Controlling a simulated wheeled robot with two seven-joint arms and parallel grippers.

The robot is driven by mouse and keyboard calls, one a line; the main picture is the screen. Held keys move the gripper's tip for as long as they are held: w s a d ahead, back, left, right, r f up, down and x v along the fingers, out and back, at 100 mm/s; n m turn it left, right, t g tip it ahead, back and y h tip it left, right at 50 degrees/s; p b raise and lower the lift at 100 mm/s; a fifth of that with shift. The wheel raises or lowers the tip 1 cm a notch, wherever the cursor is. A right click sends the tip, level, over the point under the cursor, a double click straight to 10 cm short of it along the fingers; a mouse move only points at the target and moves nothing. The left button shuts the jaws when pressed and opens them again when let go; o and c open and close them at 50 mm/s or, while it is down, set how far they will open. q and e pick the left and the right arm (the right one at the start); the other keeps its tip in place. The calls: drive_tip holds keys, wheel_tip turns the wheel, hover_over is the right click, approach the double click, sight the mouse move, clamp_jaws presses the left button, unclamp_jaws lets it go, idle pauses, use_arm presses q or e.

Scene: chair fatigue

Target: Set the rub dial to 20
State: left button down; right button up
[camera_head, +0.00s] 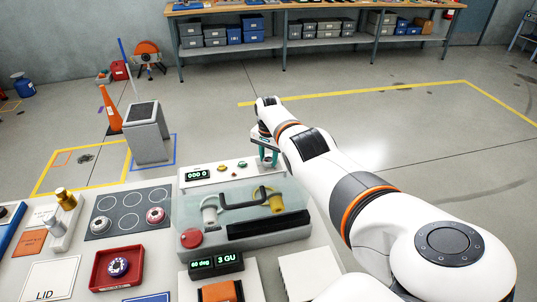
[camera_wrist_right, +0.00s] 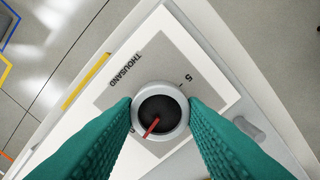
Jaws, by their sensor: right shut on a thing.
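The rub dial (camera_wrist_right: 162,108) is a round grey knob with a dark top and a red pointer line, on a white-and-grey plate marked THOUSAND and 5. Its pointer aims to the lower left in the right wrist view, and other marks are hidden by the fingers. My right gripper (camera_wrist_right: 161,108) has its green fingertips closed on both sides of the knob. In the head view the right gripper (camera_head: 268,157) is at the back right of the machine panel (camera_head: 218,173), and the knob cannot be made out there. My left gripper is not in view.
The machine has a display (camera_head: 198,175) with zeros, a red button (camera_head: 191,238) and a clear cover over a dark handle (camera_head: 245,203). Small displays (camera_head: 215,263) read 60 deg and 3 GU. A red tray (camera_head: 117,268) and grey mat (camera_head: 128,212) lie left.

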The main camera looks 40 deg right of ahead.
sight(269, 159)
drive_tip(key=shift+w+d+r+m, duration=0.1)
drive_tip(key=shift+r+m, duration=0.05)
drive_tip(key=shift+m, duration=1.05)
drive_tip(key=o, duration=1)
wheel_tip(269, 159, up, 5)
drive_tip(key=p, duration=0.3)
drive_tip(key=shift+r, duration=0.15)
wheel_tip(269, 159, up, 7)
drive_tip(key=shift+f+b, duration=0.2)
drive_tip(key=shift+b, duration=0.2)
drive_tip(key=shift+f, duration=0.1)
